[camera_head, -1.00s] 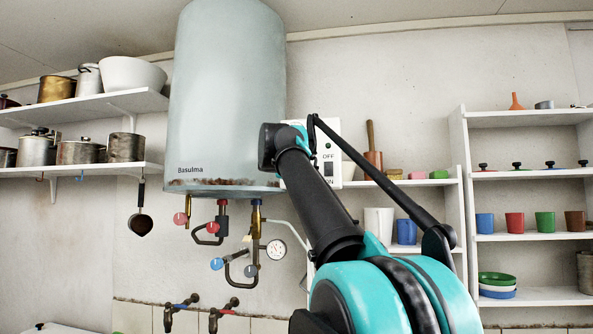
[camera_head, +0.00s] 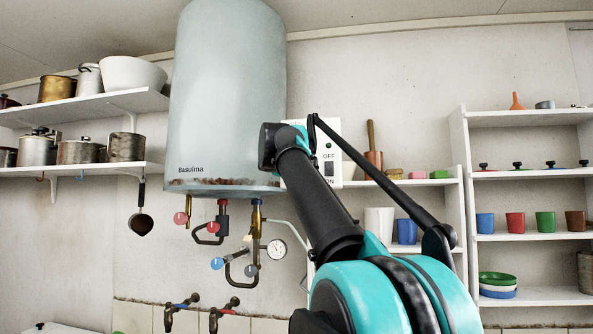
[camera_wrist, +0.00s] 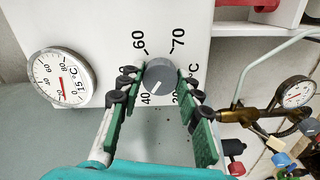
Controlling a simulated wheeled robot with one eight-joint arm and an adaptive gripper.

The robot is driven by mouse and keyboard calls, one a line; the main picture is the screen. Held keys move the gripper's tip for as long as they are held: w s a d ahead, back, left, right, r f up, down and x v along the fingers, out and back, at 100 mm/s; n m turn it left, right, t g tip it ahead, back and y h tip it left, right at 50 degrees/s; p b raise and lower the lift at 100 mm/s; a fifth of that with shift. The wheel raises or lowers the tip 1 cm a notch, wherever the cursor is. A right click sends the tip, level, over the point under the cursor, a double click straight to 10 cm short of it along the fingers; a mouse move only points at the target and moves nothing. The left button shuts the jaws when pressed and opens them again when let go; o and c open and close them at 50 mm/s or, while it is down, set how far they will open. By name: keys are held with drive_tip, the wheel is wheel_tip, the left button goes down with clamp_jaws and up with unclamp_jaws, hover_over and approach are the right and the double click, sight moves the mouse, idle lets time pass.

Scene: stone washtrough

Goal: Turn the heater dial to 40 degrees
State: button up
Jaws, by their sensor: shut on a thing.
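The heater dial (camera_wrist: 160,74) is a round grey knob on a white panel (camera_wrist: 170,22) in the wrist view. Printed numbers around it include 60, 70 and 40; another at lower right is partly covered by a finger. A faint pale mark on the knob seems to point down-left, toward the 40. My gripper (camera_wrist: 159,80), with black and green fingers, is shut on the dial, one finger on each side. In the head view, my arm hides the gripper and dial. The grey heater tank (camera_head: 228,95), marked Basulma, hangs on the wall.
A round thermometer (camera_wrist: 61,77) is left of the dial. A pressure gauge (camera_wrist: 297,92) and pipes with coloured valves are at right. The head view shows an OFF/ON switch (camera_head: 328,168) beside my arm. Shelves of pots and cups (camera_head: 516,222) stand on both sides.

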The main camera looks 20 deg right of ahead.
drive_tip(key=shift+r, duration=0.1)
drive_tip(key=o, duration=1.2)
drive_tip(key=shift+d, duration=0.1)
drive_tip(key=shift+c, duration=0.2)
drive_tip(key=shift+s, duration=0.1)
drive_tip(key=v, duration=1.2)
drive_tip(key=shift+d, duration=0.15)
drive_tip(key=x, duration=1.2)
drive_tip(key=shift+a, duration=0.2)
